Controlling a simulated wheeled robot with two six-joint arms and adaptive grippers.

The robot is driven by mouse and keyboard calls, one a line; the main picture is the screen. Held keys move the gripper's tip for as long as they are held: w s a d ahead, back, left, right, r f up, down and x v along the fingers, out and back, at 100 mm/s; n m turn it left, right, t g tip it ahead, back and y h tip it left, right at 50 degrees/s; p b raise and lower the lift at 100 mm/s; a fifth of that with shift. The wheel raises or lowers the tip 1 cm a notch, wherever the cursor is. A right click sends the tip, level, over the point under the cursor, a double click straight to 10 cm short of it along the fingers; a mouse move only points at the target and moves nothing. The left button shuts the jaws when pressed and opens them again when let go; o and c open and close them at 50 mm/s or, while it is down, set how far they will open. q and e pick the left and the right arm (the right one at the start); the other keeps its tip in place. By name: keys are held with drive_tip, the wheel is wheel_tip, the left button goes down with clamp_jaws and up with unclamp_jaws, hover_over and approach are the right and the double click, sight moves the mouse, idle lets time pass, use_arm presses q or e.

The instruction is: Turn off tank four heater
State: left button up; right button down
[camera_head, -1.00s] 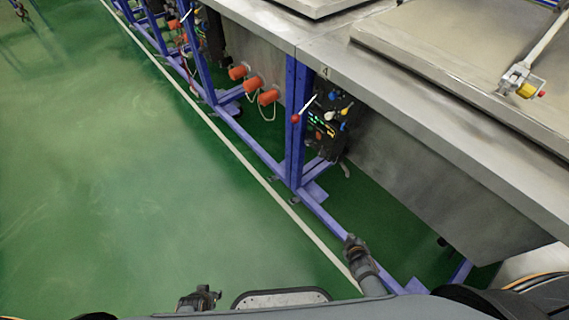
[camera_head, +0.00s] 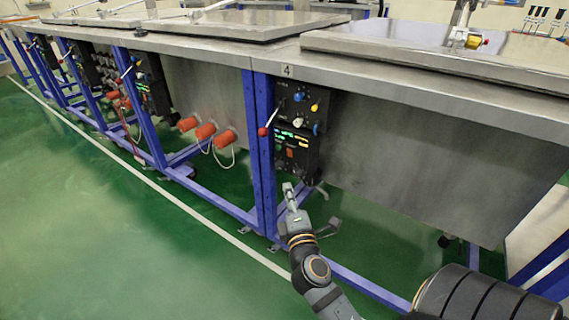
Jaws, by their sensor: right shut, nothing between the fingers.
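The tank four control panel (camera_head: 310,150) is a dark box under the table edge, right of a blue post, below the label "4" (camera_head: 287,71). Its upper part has yellow, blue and white knobs. Its lower part, the likely heater controller (camera_head: 295,146), has a lit green display (camera_head: 284,133) and an orange-red switch (camera_head: 290,152). Whether that switch is on or off is too small to tell. My right gripper (camera_head: 290,190) is shut and empty, pointing up just below the panel in the picture, apparently apart from it. My left gripper is out of view.
A lever with a red ball (camera_head: 263,131) sticks out left of the panel. A blue frame post (camera_head: 262,150) stands beside it. The steel tabletop (camera_head: 400,85) overhangs the panel. Orange plugs (camera_head: 205,131) protrude further left. The green floor (camera_head: 80,220) at left is clear.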

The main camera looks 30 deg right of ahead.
drive_tip(key=shift+w, duration=0.15)
approach(289, 153)
drive_tip(key=w+a, duration=0.2)
drive_tip(key=w, duration=0.2)
drive_tip(key=w+d, duration=0.1)
drive_tip(key=w+d+r, duration=0.1)
drive_tip(key=d, duration=0.1)
drive_tip(key=shift+w+d, duration=0.15)
drive_tip(key=shift+d, duration=0.2)
drive_tip(key=shift+r, duration=0.1)
